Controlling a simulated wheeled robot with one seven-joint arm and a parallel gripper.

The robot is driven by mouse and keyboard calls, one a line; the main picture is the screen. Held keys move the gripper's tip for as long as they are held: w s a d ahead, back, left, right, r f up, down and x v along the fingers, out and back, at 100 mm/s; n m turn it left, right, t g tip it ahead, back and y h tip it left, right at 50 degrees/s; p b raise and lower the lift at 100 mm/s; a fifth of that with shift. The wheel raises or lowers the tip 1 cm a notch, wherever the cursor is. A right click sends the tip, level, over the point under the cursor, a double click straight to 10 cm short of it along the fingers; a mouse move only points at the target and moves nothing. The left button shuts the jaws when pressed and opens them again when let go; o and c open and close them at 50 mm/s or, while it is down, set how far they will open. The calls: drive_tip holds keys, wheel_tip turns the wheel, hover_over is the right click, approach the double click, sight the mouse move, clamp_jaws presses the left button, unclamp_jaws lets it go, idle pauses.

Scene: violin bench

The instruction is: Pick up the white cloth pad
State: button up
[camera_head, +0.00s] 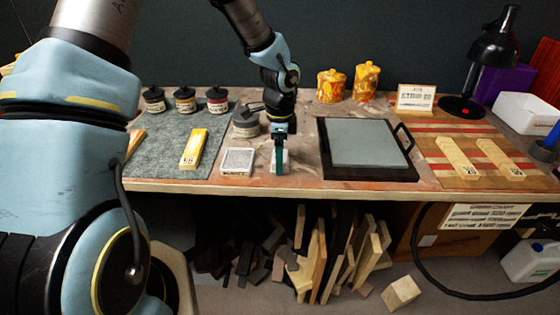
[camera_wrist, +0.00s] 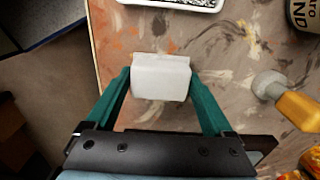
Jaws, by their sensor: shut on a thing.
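The white cloth pad (camera_wrist: 160,78) is a small, pale block-like piece between my two green fingers in the wrist view. My gripper (camera_wrist: 159,75) is shut on it, one finger against each side. In the head view my gripper (camera_head: 279,162) points straight down near the bench's front edge. Part of the pad (camera_head: 286,156) shows beside the finger there, the rest is hidden. The pad is at or just above the bench top; I cannot tell whether it touches.
A white-rimmed tray (camera_head: 237,161) lies just left of my gripper, with a dark-lidded tin (camera_head: 245,124) behind it. A black-framed grey plate (camera_head: 370,148) lies to the right. An orange-handled tool (camera_wrist: 298,106) lies near my gripper. The bench's front edge (camera_head: 300,191) is close.

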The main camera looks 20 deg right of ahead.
drive_tip(key=shift+c, duration=1)
